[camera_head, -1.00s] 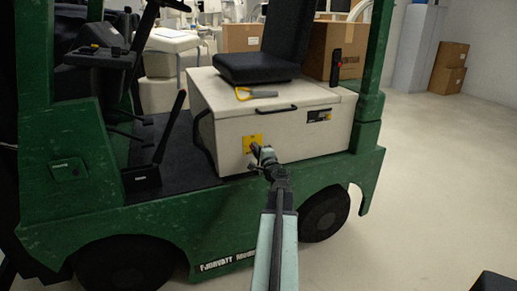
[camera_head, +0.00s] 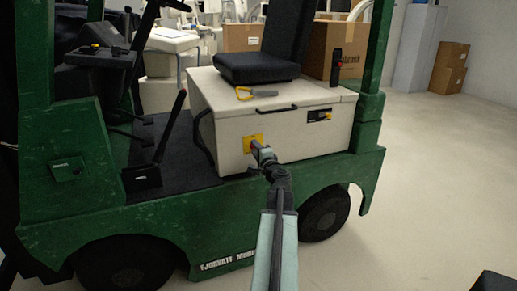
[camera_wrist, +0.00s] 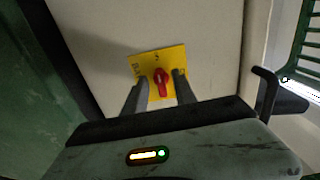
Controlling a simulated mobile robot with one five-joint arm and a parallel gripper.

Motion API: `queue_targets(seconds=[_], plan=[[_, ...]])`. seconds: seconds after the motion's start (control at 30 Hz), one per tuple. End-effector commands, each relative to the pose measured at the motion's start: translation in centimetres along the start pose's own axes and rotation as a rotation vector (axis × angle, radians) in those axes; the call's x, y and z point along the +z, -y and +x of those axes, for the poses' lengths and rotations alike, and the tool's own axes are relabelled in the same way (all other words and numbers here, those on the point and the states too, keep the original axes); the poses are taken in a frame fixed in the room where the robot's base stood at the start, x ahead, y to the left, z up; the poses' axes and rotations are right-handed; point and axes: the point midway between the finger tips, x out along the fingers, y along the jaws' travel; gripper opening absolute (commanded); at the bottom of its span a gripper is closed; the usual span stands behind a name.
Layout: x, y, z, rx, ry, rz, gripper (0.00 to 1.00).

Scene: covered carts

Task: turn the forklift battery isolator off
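The isolator is a red rotary knob (camera_wrist: 161,83) on a yellow plate (camera_wrist: 146,63), fixed to the pale box of the forklift. In the wrist view the knob's grip points down the picture, slightly to the right. The plate's lettering is too small to read surely. In the head view the yellow plate (camera_head: 248,144) shows on the box's front, partly covered by my gripper (camera_head: 259,149). In the wrist view my gripper (camera_wrist: 161,78) is open, with one finger on each side of the knob. Gaps show between fingers and knob; contact depth cannot be told.
The green forklift body (camera_head: 130,225) lies below. Open floor (camera_head: 420,170) is at the right.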

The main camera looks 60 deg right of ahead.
Motion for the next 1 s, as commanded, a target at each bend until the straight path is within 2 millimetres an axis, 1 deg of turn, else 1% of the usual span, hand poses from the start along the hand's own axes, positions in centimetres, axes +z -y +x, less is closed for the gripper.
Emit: queue_targets(seconds=[0.23, 0.33, 0.47, 0.6, 0.7, 0.8, 1.0], plan=[[-0.1, 0.1, -0.1, -0.001, -0.001, 0.002, 0.33], [-0.1, 0.1, -0.9, -0.001, -0.002, 0.002, 0.33], [0.0, 0.0, -3.0, -0.001, -0.003, 0.002, 0.33], [0.0, 0.0, -6.0, 0.000, -0.003, 0.001, 0.33], [0.0, 0.0, -7.5, 0.000, -0.001, 0.001, 0.33], [-0.1, 0.0, -8.0, 0.000, 0.000, 0.001, 0.33], [-0.1, 0.0, -7.8, 0.000, 0.000, 0.001, 0.33]])
